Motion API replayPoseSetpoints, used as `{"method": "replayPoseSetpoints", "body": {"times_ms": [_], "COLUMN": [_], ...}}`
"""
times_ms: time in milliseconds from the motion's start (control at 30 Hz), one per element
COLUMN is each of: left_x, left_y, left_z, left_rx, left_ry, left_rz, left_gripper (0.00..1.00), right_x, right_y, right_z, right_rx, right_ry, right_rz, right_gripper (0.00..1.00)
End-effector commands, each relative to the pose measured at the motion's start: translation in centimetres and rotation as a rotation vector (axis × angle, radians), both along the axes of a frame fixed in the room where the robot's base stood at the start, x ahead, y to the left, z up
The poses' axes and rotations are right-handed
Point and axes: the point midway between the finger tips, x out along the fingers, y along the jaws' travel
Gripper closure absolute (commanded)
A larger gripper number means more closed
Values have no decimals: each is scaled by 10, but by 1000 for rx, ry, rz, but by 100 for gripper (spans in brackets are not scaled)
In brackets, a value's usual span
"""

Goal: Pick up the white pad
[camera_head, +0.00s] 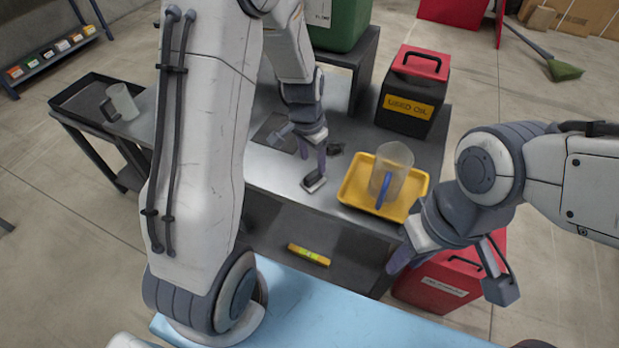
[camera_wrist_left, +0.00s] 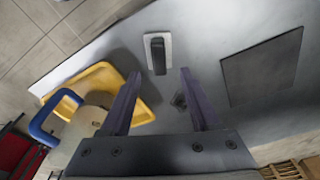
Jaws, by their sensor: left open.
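The white pad (camera_wrist_left: 167,53) is a small white rectangle with a dark raised grip along its middle. It lies on the grey metal table (camera_head: 270,176) near the front edge in the head view (camera_head: 314,184). My left gripper (camera_head: 302,155) points down above the table beside the pad, open and empty. In the left wrist view its two purple-grey fingers (camera_wrist_left: 160,76) are spread, and the pad lies beyond their tips, apart from them. My right gripper (camera_head: 452,275) is open and empty, in front of the yellow tray and over the red box.
A yellow tray (camera_head: 350,196) holds a clear jug (camera_head: 397,158) with a blue handle, right of the pad. A dark flat square (camera_wrist_left: 262,68) and a small dark item (camera_head: 335,148) lie nearby. A black used-oil container (camera_head: 408,105) stands behind the tray.

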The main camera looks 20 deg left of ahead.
Motion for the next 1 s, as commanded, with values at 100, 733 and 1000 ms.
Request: {"method": "replayPoseSetpoints", "body": {"times_ms": [100,733,1000], "left_x": [1,2,2], "left_y": [-1,-1,-1], "left_z": [-11,-64,-64], "left_rx": [0,0,1], "left_ry": [2,0,0], "left_rz": [-1,1,1], "left_gripper": [38,38,100], "right_x": [0,0,0], "right_y": [0,0,0], "right_z": [0,2,2], "right_rx": [0,0,0], "right_ry": [0,0,0], "right_rz": [0,0,0], "right_gripper": [67,67,67]}}
